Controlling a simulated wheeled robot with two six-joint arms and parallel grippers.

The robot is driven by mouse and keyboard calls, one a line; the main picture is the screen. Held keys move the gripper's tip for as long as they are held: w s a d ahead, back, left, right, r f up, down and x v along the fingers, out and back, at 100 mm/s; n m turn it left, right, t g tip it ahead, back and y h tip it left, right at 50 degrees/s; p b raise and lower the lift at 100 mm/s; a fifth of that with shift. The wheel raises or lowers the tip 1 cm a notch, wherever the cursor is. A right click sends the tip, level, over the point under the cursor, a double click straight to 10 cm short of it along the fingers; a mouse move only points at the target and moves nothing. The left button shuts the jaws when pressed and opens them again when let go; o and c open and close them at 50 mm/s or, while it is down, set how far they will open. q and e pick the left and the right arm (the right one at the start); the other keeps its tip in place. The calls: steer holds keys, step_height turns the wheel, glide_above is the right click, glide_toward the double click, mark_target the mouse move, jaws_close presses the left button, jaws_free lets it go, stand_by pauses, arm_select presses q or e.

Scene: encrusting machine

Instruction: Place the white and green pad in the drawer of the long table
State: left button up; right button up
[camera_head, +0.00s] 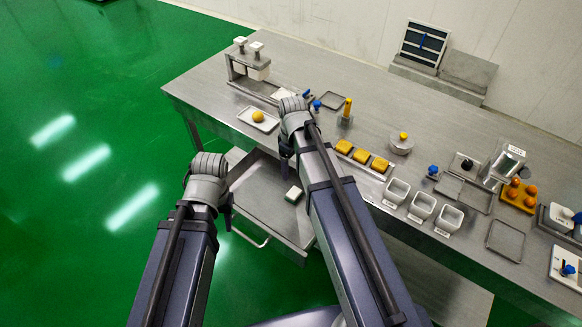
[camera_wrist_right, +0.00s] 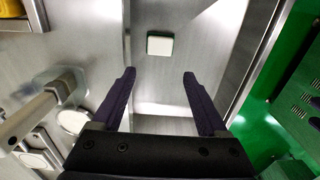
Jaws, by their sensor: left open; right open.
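The long table (camera_head: 230,83) has its drawer (camera_head: 262,204) pulled open on the near left side. The white and green pad (camera_head: 293,194) lies flat on the drawer floor, toward its right side. It also shows in the right wrist view (camera_wrist_right: 160,44), white on top with a green edge, ahead of the fingertips. My right gripper (camera_head: 286,158) is over the drawer's far part, by the table edge. In the right wrist view its fingers (camera_wrist_right: 158,78) are apart with nothing between them. My left gripper (camera_head: 229,212) is at the drawer's left side, open and apart from the pad.
A white tray with a yellow ball (camera_head: 258,116) sits near the table edge above the drawer. Yellow blocks (camera_head: 361,156) and white containers (camera_head: 421,206) line the front edge to the right. Green floor (camera_head: 80,230) is clear on the left.

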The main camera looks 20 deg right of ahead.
steer(key=s+a+m, duration=0.1)
steer(key=s+a, duration=0.3)
steer(key=s+a+m, duration=0.1)
steer(key=s+a, duration=0.3)
steer(key=s, duration=0.1)
steer(key=s+a+m+h, duration=0.1)
steer(key=s+a, duration=0.3)
steer(key=shift+s+m, duration=0.4)
